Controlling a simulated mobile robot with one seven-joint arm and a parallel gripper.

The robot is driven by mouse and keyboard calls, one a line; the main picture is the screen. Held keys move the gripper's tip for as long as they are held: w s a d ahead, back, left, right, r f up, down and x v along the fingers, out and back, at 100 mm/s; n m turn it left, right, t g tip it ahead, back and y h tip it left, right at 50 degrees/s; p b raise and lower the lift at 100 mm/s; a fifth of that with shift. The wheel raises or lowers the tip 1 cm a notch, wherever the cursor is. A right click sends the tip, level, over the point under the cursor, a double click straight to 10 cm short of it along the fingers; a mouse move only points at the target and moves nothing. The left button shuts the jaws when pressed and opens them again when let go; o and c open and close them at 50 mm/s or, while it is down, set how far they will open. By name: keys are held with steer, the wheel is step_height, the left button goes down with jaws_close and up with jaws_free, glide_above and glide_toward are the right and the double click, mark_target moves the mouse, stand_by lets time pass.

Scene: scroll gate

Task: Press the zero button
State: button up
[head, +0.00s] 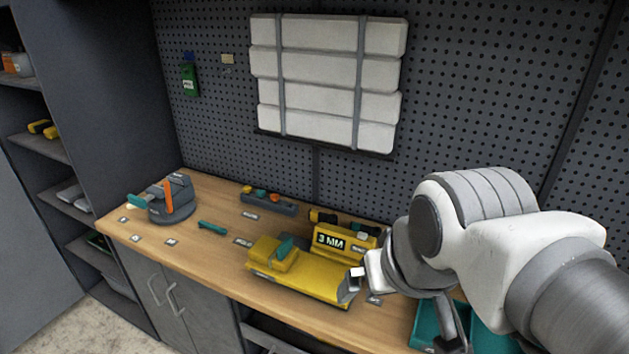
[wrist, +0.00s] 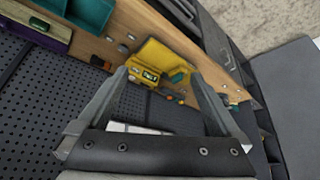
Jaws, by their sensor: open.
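A yellow device (head: 318,284) with a dark display (head: 331,240) reading "3 MM" stands on the wooden workbench. It has a yellow block with a teal lever (head: 284,247) on its left part. Small knobs or buttons (head: 362,236) sit at the right of the display; I cannot tell which one is the zero button. My gripper (head: 352,284) shows at the device's right front side in the head view. In the wrist view my gripper (wrist: 160,78) is open and empty, with the yellow device (wrist: 160,54) and its display (wrist: 150,76) beyond the fingers.
A grey round fixture with an orange lever (head: 168,198) stands at the bench's left end. A loose teal tool (head: 212,228) and a grey tray (head: 268,203) lie between. A teal bin (head: 428,322) is at the right. A pegboard (head: 215,120) rises behind the workbench (head: 190,222).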

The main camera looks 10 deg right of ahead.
jaws_close()
stand_by(0.3)
stand_by(1.2)
